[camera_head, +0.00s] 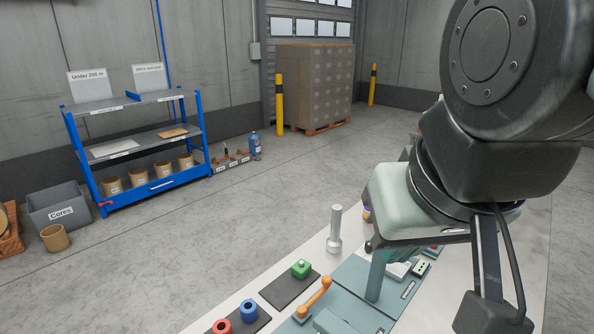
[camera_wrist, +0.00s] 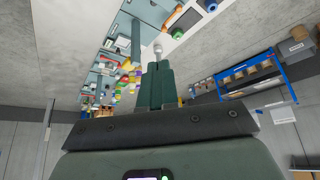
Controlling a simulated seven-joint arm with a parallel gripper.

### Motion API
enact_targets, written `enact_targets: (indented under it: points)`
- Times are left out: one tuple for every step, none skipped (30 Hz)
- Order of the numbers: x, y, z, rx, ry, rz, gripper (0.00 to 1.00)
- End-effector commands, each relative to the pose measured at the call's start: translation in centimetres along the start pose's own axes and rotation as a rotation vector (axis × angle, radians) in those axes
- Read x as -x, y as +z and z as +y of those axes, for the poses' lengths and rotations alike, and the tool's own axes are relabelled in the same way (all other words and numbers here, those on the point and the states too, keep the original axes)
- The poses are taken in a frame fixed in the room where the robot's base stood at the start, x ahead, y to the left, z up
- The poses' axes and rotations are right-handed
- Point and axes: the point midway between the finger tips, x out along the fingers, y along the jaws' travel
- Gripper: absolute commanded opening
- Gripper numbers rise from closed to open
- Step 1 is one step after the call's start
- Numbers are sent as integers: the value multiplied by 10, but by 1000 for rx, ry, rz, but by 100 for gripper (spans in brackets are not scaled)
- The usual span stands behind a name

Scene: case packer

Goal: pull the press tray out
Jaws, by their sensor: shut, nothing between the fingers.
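My gripper (camera_wrist: 160,66) shows in the wrist view as two dark green fingers pressed together, with nothing between them. In the head view my arm stands over the right side of the bench, and I cannot make out the fingertips clearly. A teal machine base (camera_head: 345,292) lies on the bench below the arm, with an orange lever handle (camera_head: 315,297) at its left. A teal post (camera_head: 376,277) rises from it, partly covered by my arm. I cannot single out the press tray; it may be hidden behind my arm.
A silver upright post (camera_head: 335,228) stands on the white bench. A blue shelf rack (camera_head: 140,145) and a pallet of boxes (camera_head: 313,85) stand far off across open floor.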

Motion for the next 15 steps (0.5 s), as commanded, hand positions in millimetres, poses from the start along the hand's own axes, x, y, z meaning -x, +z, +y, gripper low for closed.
enact_targets:
  points:
    - [0, 0, 0, 0, 0, 0, 0]
    - [0, 0, 0, 0, 0, 0, 0]
    - [0, 0, 0, 0, 0, 0, 0]
    - [0, 0, 0, 0, 0, 0, 0]
    - [0, 0, 0, 0, 0, 0, 0]
    - [0, 0, 0, 0, 0, 0, 0]
    - [0, 0, 0, 0, 0, 0, 0]
    - [0, 0, 0, 0, 0, 0, 0]
    - [0, 0, 0, 0, 0, 0, 0]
    - [0, 0, 0, 0, 0, 0, 0]
    - [0, 0, 0, 0, 0, 0, 0]
    - [0, 0, 0, 0, 0, 0, 0]
    - [0, 0, 0, 0, 0, 0, 0]
    - [0, 0, 0, 0, 0, 0, 2]
    - [0, 0, 0, 0, 0, -1, 8]
